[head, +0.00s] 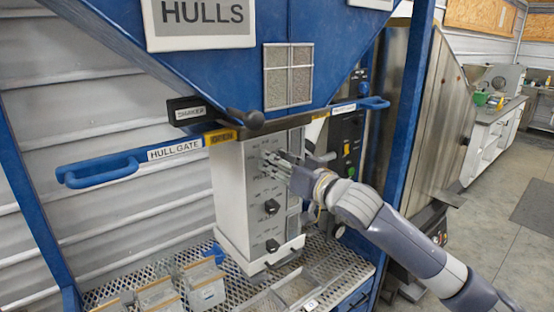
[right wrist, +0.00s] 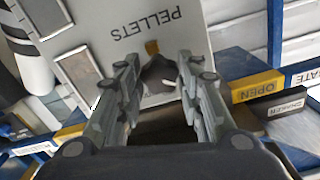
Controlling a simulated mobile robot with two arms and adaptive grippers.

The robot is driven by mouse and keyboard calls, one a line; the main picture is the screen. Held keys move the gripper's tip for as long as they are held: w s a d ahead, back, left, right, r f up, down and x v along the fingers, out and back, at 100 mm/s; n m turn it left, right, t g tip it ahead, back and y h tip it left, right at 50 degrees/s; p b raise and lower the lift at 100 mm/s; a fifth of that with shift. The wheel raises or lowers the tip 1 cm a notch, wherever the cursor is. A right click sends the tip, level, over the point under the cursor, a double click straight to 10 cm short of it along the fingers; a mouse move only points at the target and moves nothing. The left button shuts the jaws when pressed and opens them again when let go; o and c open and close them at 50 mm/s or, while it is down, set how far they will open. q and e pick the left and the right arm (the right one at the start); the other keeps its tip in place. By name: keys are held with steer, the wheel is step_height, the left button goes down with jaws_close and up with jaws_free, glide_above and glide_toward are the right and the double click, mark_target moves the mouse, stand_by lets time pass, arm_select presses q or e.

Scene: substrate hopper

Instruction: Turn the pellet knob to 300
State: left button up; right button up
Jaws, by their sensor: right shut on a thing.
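The pellet knob (right wrist: 158,74) is dark and sits between the two fingers of my right gripper (right wrist: 160,85) in the right wrist view. The fingers are shut on it. A small yellow-brown piece shows at its far edge, and upside-down PELLETS lettering is on the panel (right wrist: 198,22). No scale number is readable, so I cannot tell the setting. In the head view my right gripper (head: 276,166) reaches the upper part of the pale control box (head: 229,195) and covers this knob. My left gripper is in neither view.
Two more dark knobs (head: 272,206) sit lower on the box. Clear bins (head: 204,284) stand on the mesh shelf (head: 325,262) below. A blue post (head: 408,110) stands close to my right arm.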

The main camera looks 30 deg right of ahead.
steer(key=shift+r+m+p, duration=0.1)
steer(key=shift+m+p, duration=0.55)
steer(key=shift+m, duration=0.55)
steer(key=o, duration=1.1)
steer(key=shift+c, duration=0.2)
steer(key=s+d, duration=0.1)
steer(key=s, duration=1.1)
